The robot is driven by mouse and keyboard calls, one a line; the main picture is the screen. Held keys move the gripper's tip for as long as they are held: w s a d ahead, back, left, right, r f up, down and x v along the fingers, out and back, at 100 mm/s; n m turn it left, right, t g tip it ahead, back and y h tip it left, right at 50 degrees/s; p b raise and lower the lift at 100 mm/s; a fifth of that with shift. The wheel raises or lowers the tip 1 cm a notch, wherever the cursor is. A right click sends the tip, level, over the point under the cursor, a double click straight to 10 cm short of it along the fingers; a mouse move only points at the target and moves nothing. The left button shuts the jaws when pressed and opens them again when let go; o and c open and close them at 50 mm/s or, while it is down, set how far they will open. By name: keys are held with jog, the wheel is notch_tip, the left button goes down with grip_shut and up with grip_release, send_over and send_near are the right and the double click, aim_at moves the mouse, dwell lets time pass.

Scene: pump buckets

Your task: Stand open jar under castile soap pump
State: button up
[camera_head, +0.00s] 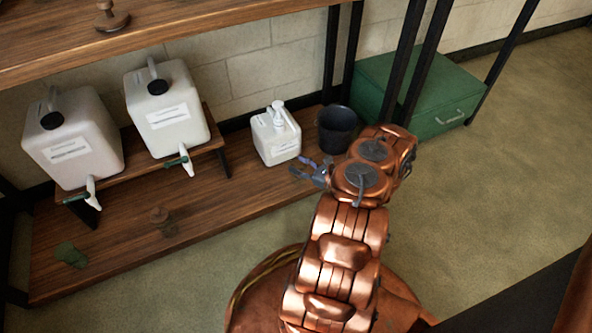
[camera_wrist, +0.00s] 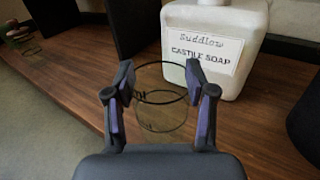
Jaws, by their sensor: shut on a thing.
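The white castile soap jug (camera_head: 276,138) with its white pump stands on the low wooden shelf. Its label, "Castile Soap", shows on the jug in the wrist view (camera_wrist: 215,45), where the pump top is out of frame. My gripper (camera_head: 304,166) is in front of the jug and just right of it in the head view. In the wrist view, my gripper (camera_wrist: 160,88) is shut on a clear glass jar (camera_wrist: 162,118), upright with an open rim. The jar is close in front of the jug, left of the label's middle. I cannot make out the jar in the head view.
A black bucket (camera_head: 338,130) stands right of the jug. Two large white containers with taps, left (camera_head: 72,142) and right (camera_head: 166,112), sit on a small raised bench. A green chest (camera_head: 440,95) is at right. The shelf front (camera_head: 215,205) is mostly clear.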

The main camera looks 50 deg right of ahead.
aim_at(297, 161)
jog(key=shift+w+d+f+b, duration=0.1)
jog(key=shift+w+d+b, duration=0.15)
jog(key=shift+w, duration=0.35)
jog(key=shift+w+d+f+b, duration=0.1)
jog(key=shift+w+d, duration=0.1)
jog(key=shift+w, duration=0.4)
jog(key=shift+w+d+f+b, duration=0.1)
jog(key=shift+w+f+b, duration=0.05)
jog(key=shift+f+b, duration=0.95)
jog(key=shift+f, duration=0.55)
jog(key=shift+f, duration=0.15)
jog(key=o, duration=1.4)
